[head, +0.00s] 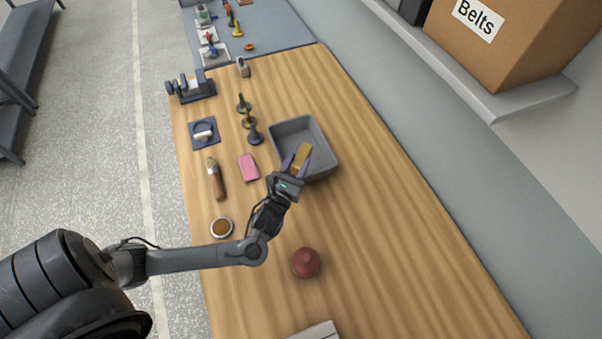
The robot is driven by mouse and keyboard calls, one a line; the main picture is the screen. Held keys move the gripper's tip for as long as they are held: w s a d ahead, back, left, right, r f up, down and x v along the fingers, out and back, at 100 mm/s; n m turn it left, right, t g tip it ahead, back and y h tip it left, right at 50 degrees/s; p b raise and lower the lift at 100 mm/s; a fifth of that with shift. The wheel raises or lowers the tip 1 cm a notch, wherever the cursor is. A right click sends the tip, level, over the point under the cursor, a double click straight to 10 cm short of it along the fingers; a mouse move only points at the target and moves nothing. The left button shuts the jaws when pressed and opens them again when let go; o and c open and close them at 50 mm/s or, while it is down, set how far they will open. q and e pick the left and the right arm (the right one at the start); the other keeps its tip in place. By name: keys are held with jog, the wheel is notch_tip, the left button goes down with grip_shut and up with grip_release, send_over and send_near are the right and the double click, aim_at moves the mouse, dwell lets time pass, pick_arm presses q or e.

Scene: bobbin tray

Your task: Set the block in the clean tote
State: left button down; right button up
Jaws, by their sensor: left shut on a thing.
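The block (303,154) is a yellow-brown piece held between the fingertips of my left gripper (296,163). The gripper is shut on it. The block and the fingertips are over the near part of the grey tote (287,130), an open rectangular bin on the wooden bench. I cannot tell how high the block is above the tote floor. The part of the tote's near wall below the gripper is hidden. My right gripper is not in view.
Left of the tote are a pink block (249,168), a brush (216,178) and several dark and coloured bobbins (248,121). Nearer stand a round tin (221,228) and a red-brown knob-like object (306,262). The bench (400,255) is clear to the right.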

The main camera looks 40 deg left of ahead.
aim_at(295, 158)
pick_arm(q)
jog(key=shift+w+a+f, duration=0.4)
jog(key=shift+w+a, duration=0.05)
jog(key=shift+a, duration=0.3)
jog(key=shift+w+a+f, duration=0.35)
jog(key=shift+w+a, duration=0.1)
jog(key=shift+a, duration=0.25)
jog(key=shift+f+b, duration=0.55)
jog(key=shift+f, duration=1.5)
jog(key=shift+f, duration=0.2)
